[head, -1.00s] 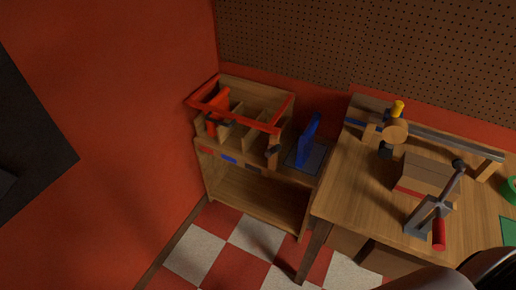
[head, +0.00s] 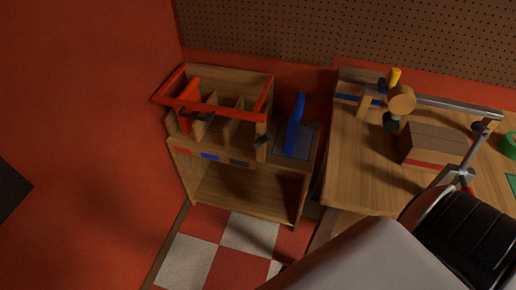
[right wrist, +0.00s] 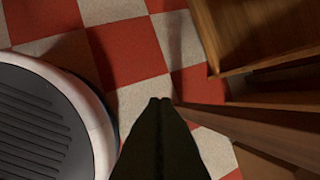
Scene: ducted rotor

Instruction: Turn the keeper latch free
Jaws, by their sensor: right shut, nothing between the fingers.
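A wooden shelf unit (head: 245,206) stands against the back wall in the head view, with a red bar frame (head: 212,110) around its divided top. Another dark piece (head: 198,116) shows inside the frame. My right gripper (right wrist: 160,101) is shut and empty in the right wrist view, pointing over the checkered floor, apart from any object. My left gripper is not seen.
A blue upright piece (head: 295,125) stands on a dark plate between frame and bench. The checkered floor (head: 205,257) is clear.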

